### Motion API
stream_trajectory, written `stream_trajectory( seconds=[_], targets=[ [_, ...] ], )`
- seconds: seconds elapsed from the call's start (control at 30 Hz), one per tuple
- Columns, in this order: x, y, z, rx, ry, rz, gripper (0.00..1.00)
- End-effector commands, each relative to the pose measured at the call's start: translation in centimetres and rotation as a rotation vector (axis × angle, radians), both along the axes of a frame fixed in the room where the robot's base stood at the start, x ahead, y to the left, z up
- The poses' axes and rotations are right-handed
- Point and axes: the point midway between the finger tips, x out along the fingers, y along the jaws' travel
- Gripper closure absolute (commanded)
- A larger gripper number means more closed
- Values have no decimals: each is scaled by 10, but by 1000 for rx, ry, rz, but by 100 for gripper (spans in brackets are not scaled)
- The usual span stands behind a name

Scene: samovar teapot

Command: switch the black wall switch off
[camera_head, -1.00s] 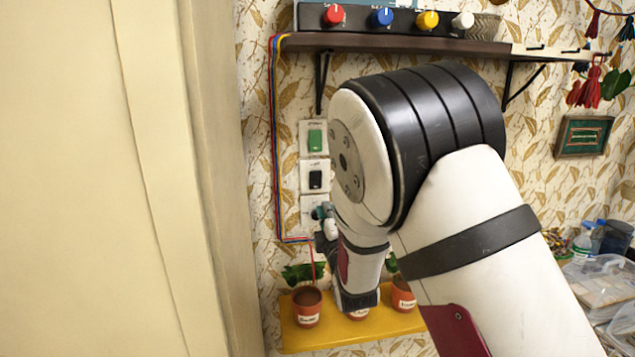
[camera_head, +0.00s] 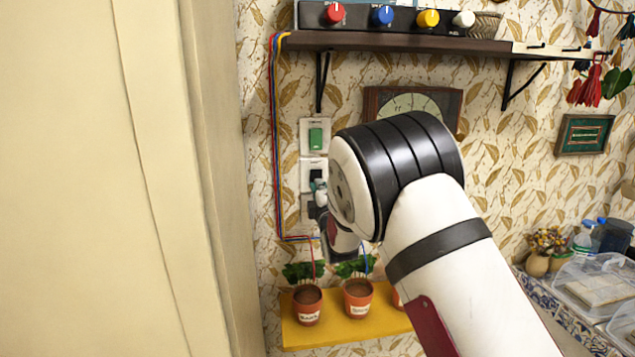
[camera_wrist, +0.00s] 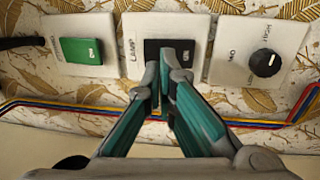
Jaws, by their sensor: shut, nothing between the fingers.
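The black wall switch (camera_wrist: 170,47) sits on a white plate marked LAMP, in the middle of a row of three plates in the wrist view. In the head view the black switch (camera_head: 315,175) is the middle one of a vertical column, with its lower part close to my gripper. My gripper (camera_wrist: 161,72) is shut and empty, its fingertips overlapping the lower part of the switch in the wrist view. I cannot tell whether the tips touch it. The fingertips hide part of the switch and plate.
A green switch (camera_wrist: 81,51) is on one side and a black rotary knob (camera_wrist: 265,64) on the other. Coloured cables (camera_head: 275,140) run down the wall. A shelf (camera_head: 400,43) is above, and potted plants stand on a yellow shelf (camera_head: 345,337) below. A cream panel (camera_head: 90,180) fills the left.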

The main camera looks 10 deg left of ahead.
Motion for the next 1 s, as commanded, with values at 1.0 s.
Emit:
stream_trajectory(
  seconds=[1.0],
  targets=[
    [36, 10, 7, 0, 1, 0, 100]
  ],
)
